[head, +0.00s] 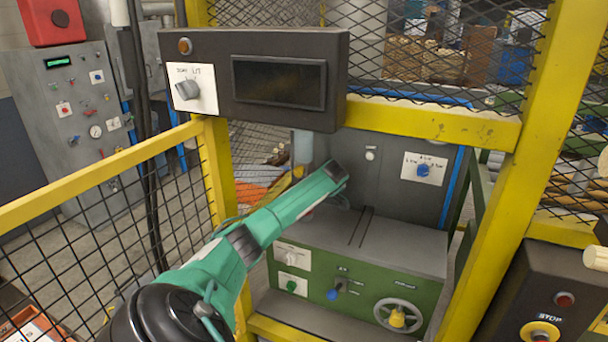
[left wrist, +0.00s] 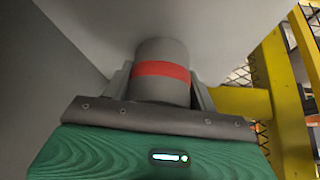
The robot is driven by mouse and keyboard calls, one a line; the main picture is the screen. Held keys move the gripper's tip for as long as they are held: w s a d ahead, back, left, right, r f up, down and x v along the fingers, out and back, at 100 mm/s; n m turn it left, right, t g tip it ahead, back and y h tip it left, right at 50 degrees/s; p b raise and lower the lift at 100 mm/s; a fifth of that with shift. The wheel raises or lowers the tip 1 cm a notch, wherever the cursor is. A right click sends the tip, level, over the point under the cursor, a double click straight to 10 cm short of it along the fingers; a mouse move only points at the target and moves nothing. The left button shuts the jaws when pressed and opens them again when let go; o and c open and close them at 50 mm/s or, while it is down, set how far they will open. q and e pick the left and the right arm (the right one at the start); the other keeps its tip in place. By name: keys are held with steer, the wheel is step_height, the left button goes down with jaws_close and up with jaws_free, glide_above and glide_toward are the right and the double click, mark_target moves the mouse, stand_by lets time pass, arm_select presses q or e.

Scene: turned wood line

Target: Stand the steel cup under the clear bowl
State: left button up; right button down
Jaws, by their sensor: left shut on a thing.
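The steel cup (left wrist: 160,54) is a grey cylinder with a red band, in the middle of the left wrist view. My left gripper (left wrist: 161,88) is shut on it, one finger on each side. In the head view my green left arm reaches in from the lower left to the machine, its end (head: 337,171) above the grey ledge. The cup and fingertips cannot be made out there. A pale, bluish cylinder (head: 303,147), seemingly the clear bowl, hangs below the black display box, left of the arm's end. Whether the cup is under it cannot be told. My right gripper is not in view.
The green machine base (head: 350,268) has a grey top (head: 395,246) with a dark slot and a handwheel (head: 397,315). The black display box (head: 265,78) hangs above. Yellow posts (head: 500,180) and a mesh fence (head: 100,250) frame the opening. A stop-button box (head: 545,300) stands right.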

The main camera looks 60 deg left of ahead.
arm_select(q)
steer(key=shift+f, duration=0.15)
steer(key=o, duration=1)
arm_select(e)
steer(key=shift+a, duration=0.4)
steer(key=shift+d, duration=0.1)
arm_select(q)
steer(key=shift+r, duration=0.2)
steer(key=shift+p+v, duration=4.65)
steer(key=shift+v, duration=1.35)
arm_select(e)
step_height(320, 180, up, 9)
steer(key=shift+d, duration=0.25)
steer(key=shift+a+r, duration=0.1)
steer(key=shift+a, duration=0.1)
